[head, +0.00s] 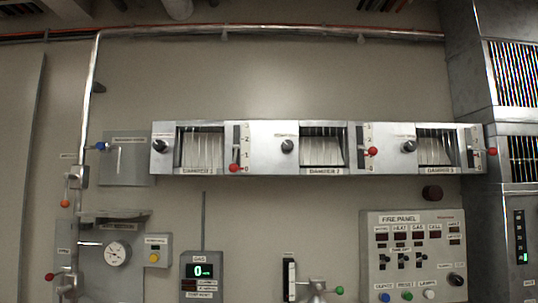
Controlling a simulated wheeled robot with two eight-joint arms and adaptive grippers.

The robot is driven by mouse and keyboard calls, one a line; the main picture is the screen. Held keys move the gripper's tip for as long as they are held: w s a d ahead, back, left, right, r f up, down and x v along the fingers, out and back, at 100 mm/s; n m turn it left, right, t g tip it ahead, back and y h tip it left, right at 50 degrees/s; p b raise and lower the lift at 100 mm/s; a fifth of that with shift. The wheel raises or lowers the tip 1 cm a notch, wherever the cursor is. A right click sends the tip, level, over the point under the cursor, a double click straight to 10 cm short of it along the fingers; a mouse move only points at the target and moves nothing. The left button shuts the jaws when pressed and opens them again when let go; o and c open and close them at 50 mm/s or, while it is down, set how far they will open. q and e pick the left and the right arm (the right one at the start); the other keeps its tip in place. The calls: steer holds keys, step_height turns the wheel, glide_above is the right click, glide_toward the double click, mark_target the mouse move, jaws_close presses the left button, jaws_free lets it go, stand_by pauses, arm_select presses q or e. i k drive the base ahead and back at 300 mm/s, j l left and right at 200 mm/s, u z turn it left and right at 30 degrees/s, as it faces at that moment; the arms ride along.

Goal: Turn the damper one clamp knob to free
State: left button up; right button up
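The damper one clamp knob (159,145) is a dark round knob on the left end of the long grey damper panel (262,150), high on the wall. A small label sits above it, too small to read surely. Right of it is the damper one window (200,149) with pale slats. Further right, the damper one lever's red ball (235,168) is at the bottom of its slot, by the 0 mark. I cannot tell the knob's setting from here. Neither of my grippers is in view.
Similar dark knobs for damper two (287,146) and damper three (409,146) sit on the same panel. A blue-knobbed lever (101,146) and a vertical pipe (88,100) are to the left. The fire panel (414,255) is below right.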

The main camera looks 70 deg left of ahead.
mark_target(158, 145)
steer(key=u, duration=2)
